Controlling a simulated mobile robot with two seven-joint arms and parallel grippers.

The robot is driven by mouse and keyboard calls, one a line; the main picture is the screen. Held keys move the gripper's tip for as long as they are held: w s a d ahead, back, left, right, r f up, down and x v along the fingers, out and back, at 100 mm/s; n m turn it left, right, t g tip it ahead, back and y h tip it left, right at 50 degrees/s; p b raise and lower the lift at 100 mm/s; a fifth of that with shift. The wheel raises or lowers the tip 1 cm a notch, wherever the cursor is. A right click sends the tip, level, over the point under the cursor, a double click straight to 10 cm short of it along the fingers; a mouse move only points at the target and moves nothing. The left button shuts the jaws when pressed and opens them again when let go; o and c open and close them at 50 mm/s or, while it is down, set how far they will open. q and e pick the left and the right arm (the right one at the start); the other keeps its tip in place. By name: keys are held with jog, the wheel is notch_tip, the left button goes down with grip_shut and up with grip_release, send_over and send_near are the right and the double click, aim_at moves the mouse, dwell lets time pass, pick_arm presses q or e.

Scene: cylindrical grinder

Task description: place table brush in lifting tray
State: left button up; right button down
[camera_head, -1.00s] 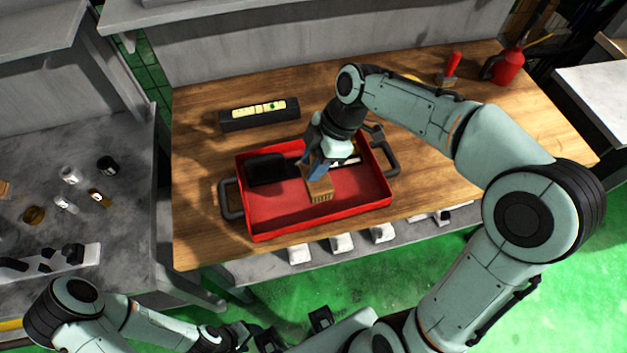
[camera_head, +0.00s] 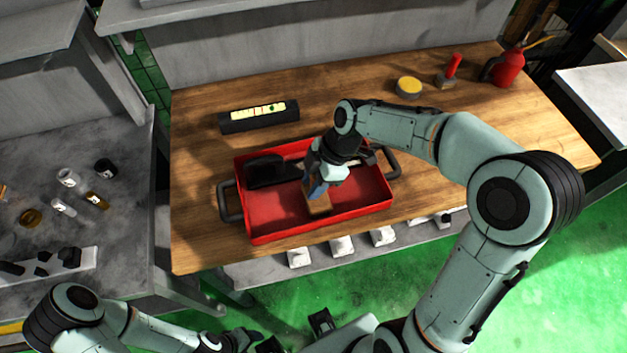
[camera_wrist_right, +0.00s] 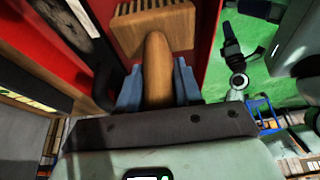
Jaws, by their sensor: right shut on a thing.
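The table brush has a wooden handle and a wooden block head. My right gripper (camera_head: 316,188) is shut on its handle, and the brush head (camera_head: 319,205) shows just below the fingers, inside the outline of the red lifting tray (camera_head: 270,218). In the right wrist view, the blue fingertips clasp the handle (camera_wrist_right: 157,60), with the ribbed head beyond. I cannot tell whether the brush touches the tray floor. The tray sits on the wooden table, with a dark handle at each end. My left gripper (camera_head: 265,343) is low at the bottom edge, partly cut off, away from the tray.
A dark object (camera_head: 268,170) lies in the tray's back left part. Behind the tray is a dark box with a pale top (camera_head: 259,117). A yellow round tin (camera_head: 408,87), a red-handled item (camera_head: 451,70) and a red can (camera_head: 508,68) stand at the back right. Table right of the tray is clear.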

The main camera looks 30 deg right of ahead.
jog(key=c, duration=0.8)
grip_release()
jog(key=shift+o, duration=0.2)
pick_arm(q)
jog(key=shift+r, duration=0.1)
pick_arm(e)
jog(key=shift+r, duration=0.1)
jog(key=shift+r, duration=0.35)
pick_arm(q)
jog(key=shift+w+r+p, duration=0.45)
jog(key=shift+r+p, duration=0.25)
pick_arm(e)
jog(key=v, duration=1.1)
jog(key=shift+r, duration=0.2)
jog(key=shift+s+d, duration=0.1)
